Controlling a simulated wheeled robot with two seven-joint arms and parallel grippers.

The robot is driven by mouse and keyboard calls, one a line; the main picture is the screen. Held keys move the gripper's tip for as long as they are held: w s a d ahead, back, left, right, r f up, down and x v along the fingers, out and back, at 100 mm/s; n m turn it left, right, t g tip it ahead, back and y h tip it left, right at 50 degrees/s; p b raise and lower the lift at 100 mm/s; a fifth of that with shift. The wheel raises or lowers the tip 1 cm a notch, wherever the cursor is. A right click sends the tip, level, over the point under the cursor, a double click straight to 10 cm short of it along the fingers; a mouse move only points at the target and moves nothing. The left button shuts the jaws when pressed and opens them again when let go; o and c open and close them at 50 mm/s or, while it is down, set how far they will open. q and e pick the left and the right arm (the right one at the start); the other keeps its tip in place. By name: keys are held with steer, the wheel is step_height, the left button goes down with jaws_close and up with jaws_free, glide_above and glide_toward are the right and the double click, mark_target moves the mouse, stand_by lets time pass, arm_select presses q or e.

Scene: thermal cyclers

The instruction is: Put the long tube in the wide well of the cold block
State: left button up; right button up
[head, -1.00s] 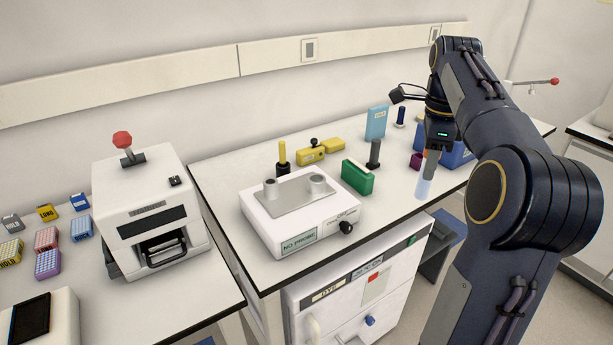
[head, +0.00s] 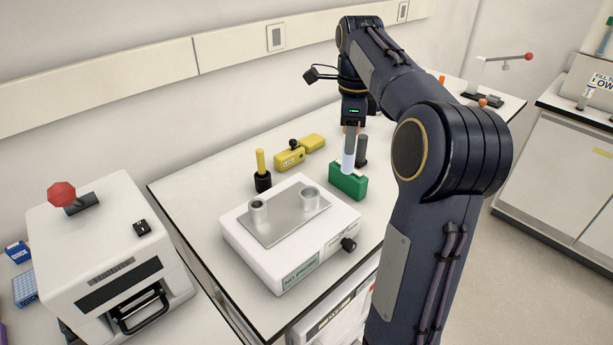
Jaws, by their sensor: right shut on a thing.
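My right gripper (head: 351,126) is shut on the long tube (head: 349,153), a pale, see-through tube that hangs upright below it. The tube's lower end overlaps the green block (head: 348,183) in the picture; I cannot tell whether they touch. The cold block is the white unit (head: 285,265) with a metal plate (head: 285,225) on top. Two round metal wells rise from the plate: a narrower one (head: 258,212) at the left and a wider one (head: 309,197) at the right. Both look empty. The gripper is behind and right of the wells. My left gripper is not in view.
A black stand with a yellow handle (head: 261,168) and a yellow device (head: 289,160) stand behind the cold block. A dark post (head: 361,151) is beside the tube. A white machine with a red knob (head: 105,255) stands at the left. My right arm hides the bench's right part.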

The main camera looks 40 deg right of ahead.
steer(key=w+a+f, duration=0.2)
steer(key=f, duration=0.1)
steer(key=w+a+f, duration=0.2)
steer(key=f, duration=0.1)
steer(key=w+a+f, duration=0.2)
steer(key=f, duration=0.2)
steer(key=shift+w+a+f+p, duration=0.1)
steer(key=shift+a+p, duration=0.05)
steer(key=shift+p, duration=0.15)
steer(key=shift+f, duration=0.2)
steer(key=shift+f, duration=0.15)
steer(key=o, duration=1)
steer(key=shift+c, duration=0.2)
